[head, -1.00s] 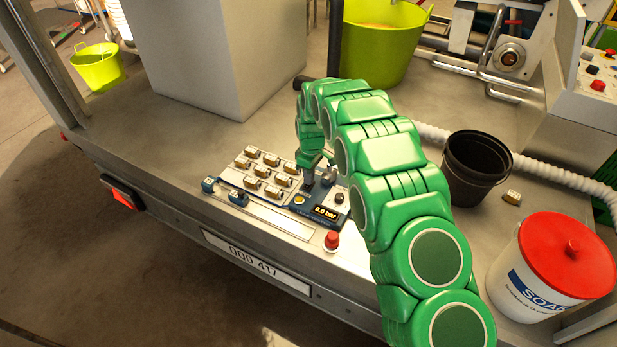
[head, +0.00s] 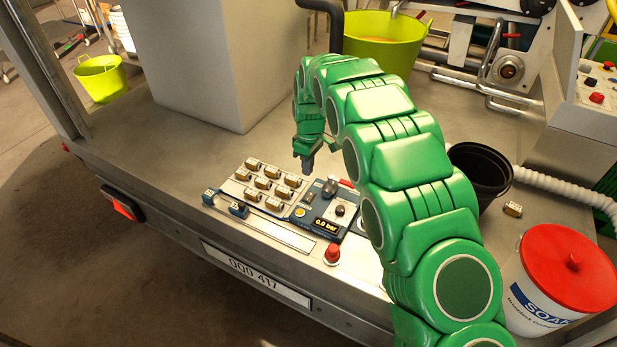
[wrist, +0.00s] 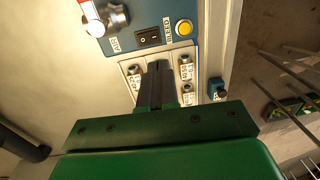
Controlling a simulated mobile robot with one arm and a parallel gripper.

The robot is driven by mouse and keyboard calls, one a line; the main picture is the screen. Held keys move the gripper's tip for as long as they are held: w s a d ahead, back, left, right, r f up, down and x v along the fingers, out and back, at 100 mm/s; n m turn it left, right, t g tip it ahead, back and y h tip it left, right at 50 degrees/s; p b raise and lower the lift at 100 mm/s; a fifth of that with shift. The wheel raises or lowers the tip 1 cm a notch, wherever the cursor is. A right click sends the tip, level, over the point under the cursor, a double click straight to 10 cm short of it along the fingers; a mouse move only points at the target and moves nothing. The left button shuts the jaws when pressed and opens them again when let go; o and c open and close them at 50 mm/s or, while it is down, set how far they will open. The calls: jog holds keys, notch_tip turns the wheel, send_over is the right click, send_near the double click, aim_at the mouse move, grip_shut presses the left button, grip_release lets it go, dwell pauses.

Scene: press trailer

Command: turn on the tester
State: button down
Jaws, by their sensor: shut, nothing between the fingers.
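The tester is a blue panel (head: 313,213) on the trailer bed, with a lit display (head: 326,226) that reads 0.0 bar. It has a yellow button (wrist: 183,28), a black rocker switch (wrist: 149,38) and a grey lever or knob (head: 330,187); which side of the rocker is pressed is unclear. My gripper (head: 307,167) is shut and empty, raised above the panel's far edge, and touches nothing. In the wrist view its dark fingers (wrist: 169,75) point toward the white board of brass fittings, just below the rocker switch.
A board of brass fittings (head: 267,186) adjoins the panel. A red button (head: 332,253) stands near the front edge. A black bucket (head: 483,172) and a white soak bucket (head: 548,294) with a red lid stand to the right. A large grey box (head: 215,65) stands behind.

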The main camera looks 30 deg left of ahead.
jog(key=r, duration=0.2)
jog(key=shift+s+r, duration=0.2)
jog(key=shift+r, duration=0.15)
jog(key=d+r+m, duration=0.3)
jog(key=d+r, duration=0.3)
jog(key=d, duration=0.3)
jog(key=d+r+m, duration=0.2)
jog(key=d+r, duration=0.3)
jog(key=d, duration=0.4)
jog(key=s+d+r+m, duration=0.35)
jog(key=s+d, duration=0.25)
jog(key=d, duration=0.4)
jog(key=s+d+r+m, duration=0.2)
jog(key=s+d+r, duration=0.35)
jog(key=d, duration=0.35)
jog(key=s+d+m, duration=0.3)
jog(key=s+d, duration=0.3)
jog(key=s, duration=0.7)
jog(key=s+d+f+m, duration=0.1)
jog(key=s+d+m, duration=0.3)
jog(key=s+d, duration=0.3)
jog(key=s, duration=0.5)
jog(key=shift+s+f+g, duration=0.3)
jog(key=shift+s+g, duration=0.05)
jog(key=shift+g, duration=0.05)
